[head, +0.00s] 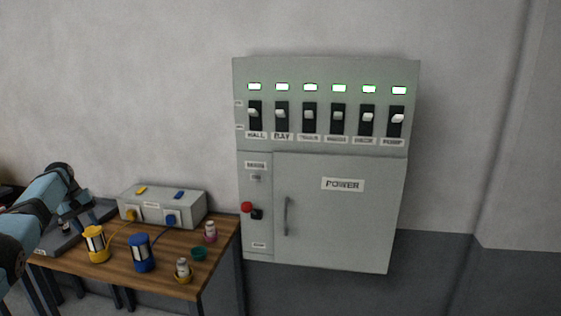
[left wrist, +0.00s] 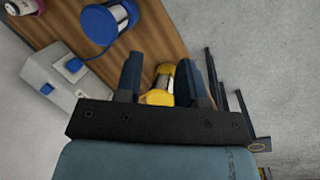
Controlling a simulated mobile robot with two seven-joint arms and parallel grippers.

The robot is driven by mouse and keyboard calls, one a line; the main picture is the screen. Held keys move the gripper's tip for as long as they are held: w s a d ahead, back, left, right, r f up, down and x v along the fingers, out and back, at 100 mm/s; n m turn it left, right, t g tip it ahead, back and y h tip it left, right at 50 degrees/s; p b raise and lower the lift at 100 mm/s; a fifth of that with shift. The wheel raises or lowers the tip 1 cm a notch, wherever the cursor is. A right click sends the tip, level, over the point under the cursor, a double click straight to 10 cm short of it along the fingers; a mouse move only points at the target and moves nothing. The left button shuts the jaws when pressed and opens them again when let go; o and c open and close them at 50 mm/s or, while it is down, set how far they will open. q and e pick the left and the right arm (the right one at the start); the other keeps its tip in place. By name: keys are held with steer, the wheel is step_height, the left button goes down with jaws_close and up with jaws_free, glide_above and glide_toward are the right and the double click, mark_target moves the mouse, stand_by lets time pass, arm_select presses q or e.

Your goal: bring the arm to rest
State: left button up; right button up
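My left arm (head: 42,195) comes in from the left in the head view and bends down over the left end of the wooden table. In the left wrist view my left gripper (left wrist: 168,58) has its two dark fingers spread apart, with nothing held. A yellow-ended coil (left wrist: 160,88) shows beyond and between the fingers; it also stands on the table in the head view (head: 96,244). A blue-ended coil (head: 141,253) stands to its right and shows at the top of the left wrist view (left wrist: 112,22). My right gripper is in neither view.
A grey box (head: 165,206) with yellow and blue plugs stands at the back of the table (head: 180,278). Small bottles (head: 183,269) and a green cup (head: 199,254) are near its right end. A grey power cabinet (head: 340,225) with switches and lit lamps hangs on the wall.

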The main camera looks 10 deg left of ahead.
arm_select(q)
steer(key=s+f+m+t+y, duration=0.1)
steer(key=s+f+m+y, duration=0.15)
steer(key=f, duration=0.75)
steer(key=s+f+m+t+y, duration=0.1)
steer(key=s+f+m+y, duration=0.2)
steer(key=f, duration=0.8)
steer(key=s+d+f+m+t, duration=0.2)
steer(key=s+d+f+m, duration=0.1)
steer(key=s+d+f, duration=0.45)
steer(key=s+d+f+m+t, duration=0.2)
steer(key=s+d+f+m, duration=0.15)
steer(key=s+d, duration=0.55)
steer(key=s+d+r+m+t+h, duration=0.3)
steer(key=s+d+m+h, duration=0.15)
steer(key=s+d, duration=1.5)
steer(key=w+d+r+n+t+h, duration=0.15)
steer(key=d+n, duration=0.45)
steer(key=d, duration=0.9)
step_height(320, 180, up, 11)
steer(key=a+m+p, duration=0.1)
steer(key=p, duration=1.1)
steer(key=shift+s+a+p, duration=0.25)
steer(key=shift+a+p, duration=0.05)
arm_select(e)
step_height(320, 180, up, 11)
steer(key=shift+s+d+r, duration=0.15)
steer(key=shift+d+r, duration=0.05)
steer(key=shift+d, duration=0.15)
